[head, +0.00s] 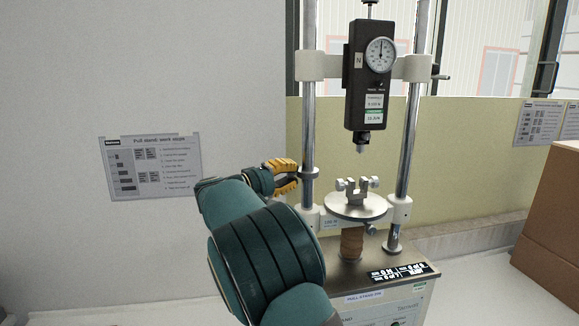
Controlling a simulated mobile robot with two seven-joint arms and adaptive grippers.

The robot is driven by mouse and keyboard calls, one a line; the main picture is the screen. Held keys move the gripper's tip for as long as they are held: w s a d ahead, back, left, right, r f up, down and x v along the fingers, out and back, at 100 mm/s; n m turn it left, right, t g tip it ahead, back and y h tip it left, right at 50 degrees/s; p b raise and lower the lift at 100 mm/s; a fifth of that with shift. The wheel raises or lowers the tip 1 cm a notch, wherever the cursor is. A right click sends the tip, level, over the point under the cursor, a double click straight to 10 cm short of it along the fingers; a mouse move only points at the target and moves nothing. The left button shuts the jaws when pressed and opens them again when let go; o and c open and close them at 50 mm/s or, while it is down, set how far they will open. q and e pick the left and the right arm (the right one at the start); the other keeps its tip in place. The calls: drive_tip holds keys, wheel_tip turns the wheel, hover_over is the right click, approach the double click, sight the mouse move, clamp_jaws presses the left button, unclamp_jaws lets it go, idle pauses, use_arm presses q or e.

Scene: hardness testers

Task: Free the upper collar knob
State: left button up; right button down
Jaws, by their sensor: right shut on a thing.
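A pull stand has two steel posts; a small grey collar (309,173) sits on the left post above the lower bracket. My right gripper (287,175) reaches this collar from the left. Its yellow-padded fingers are shut on the collar's knob, which is mostly hidden between them. Whether the knob is loose or tight cannot be told. My left gripper is not in view.
A black force gauge (369,85) hangs from the upper crosshead (412,68). A round plate (355,207) with a forked fixture (355,190) stands right of the collar. A cardboard box (550,225) is at far right. A wall sheet (152,168) hangs left.

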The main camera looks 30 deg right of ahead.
drive_tip(key=shift+r+n+y+p, duration=0.1)
drive_tip(key=shift+n+y+p, duration=0.2)
drive_tip(key=shift+n, duration=0.6)
drive_tip(key=shift+n+y, duration=0.4)
drive_tip(key=shift+n, duration=0.4)
drive_tip(key=n+g+y, duration=0.1)
drive_tip(key=n, duration=0.1)
drive_tip(key=n+g, duration=0.1)
drive_tip(key=n, duration=0.2)
drive_tip(key=shift+w+y, duration=0.1)
drive_tip(key=shift+y, duration=0.3)
drive_tip(key=n+g+y, duration=0.1)
drive_tip(key=n+g, duration=0.1)
drive_tip(key=n, duration=0.1)
drive_tip(key=shift+n, duration=0.4)
drive_tip(key=n+g+y, duration=0.1)
drive_tip(key=n+g, duration=0.1)
drive_tip(key=shift+f+n, duration=0.2)
drive_tip(key=shift+n, duration=0.2)
drive_tip(key=shift+g, duration=0.3)
drive_tip(key=c, duration=0.8)
unclamp_jaws()
drive_tip(key=shift+c, duration=0.2)
